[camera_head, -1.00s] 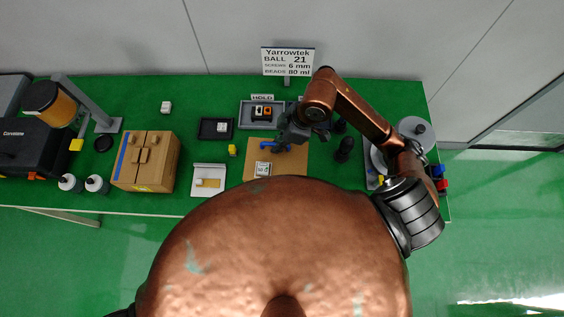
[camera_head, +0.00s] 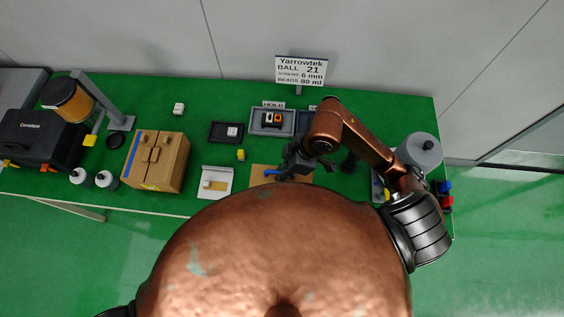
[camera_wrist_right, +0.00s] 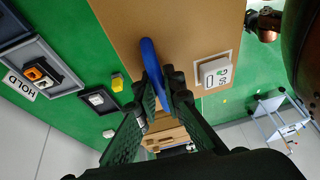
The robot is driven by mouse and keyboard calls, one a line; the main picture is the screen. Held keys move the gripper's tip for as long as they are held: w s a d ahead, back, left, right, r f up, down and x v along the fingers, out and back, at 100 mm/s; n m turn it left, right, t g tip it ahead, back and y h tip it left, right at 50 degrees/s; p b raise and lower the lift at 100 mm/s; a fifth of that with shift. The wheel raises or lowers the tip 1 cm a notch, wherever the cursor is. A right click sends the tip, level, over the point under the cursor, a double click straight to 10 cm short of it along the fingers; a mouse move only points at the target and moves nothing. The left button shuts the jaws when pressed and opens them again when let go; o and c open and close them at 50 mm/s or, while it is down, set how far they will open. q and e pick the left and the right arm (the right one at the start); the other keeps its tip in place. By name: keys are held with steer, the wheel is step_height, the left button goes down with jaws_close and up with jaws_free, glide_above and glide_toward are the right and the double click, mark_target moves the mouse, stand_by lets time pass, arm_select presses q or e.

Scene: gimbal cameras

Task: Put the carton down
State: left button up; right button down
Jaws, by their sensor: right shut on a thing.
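My right gripper (camera_head: 284,171) is shut on a slim blue curved thing, over the brown board. In the right wrist view the blue thing (camera_wrist_right: 149,58) runs out from between the fingers (camera_wrist_right: 158,88). I cannot tell whether it touches the board. The one carton-like thing is a brown box (camera_head: 155,160) with a blue stripe and raised parts on top. It stands on the green table at the left, well away from this gripper. The brown board (camera_head: 258,173) is partly hidden by my body. My left gripper is not in view.
A white device (camera_wrist_right: 215,72) lies on the board. A grey HOLD tray (camera_head: 272,122), a dark tray (camera_head: 226,132), a yellow block (camera_head: 241,155) and a white tray (camera_head: 216,182) are nearby. Two bottles (camera_head: 106,180) stand left of the box.

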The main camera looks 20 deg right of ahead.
steer(key=w, duration=0.1)
steer(key=w+d+f, duration=0.1)
steer(key=w, duration=0.1)
steer(key=shift+w+d+f, duration=0.1)
steer(key=shift+d+f, duration=0.05)
steer(key=shift+f, duration=0.1)
steer(key=w+d+f, duration=0.1)
steer(key=w+f, duration=0.3)
steer(key=f, duration=0.5)
steer(key=shift+w+d, duration=0.35)
steer(key=shift+w, duration=0.05)
steer(key=c, duration=2.3)
jaws_free()
steer(key=shift+f, duration=0.15)
steer(key=shift+c, duration=0.2)
steer(key=o, duration=0.3)
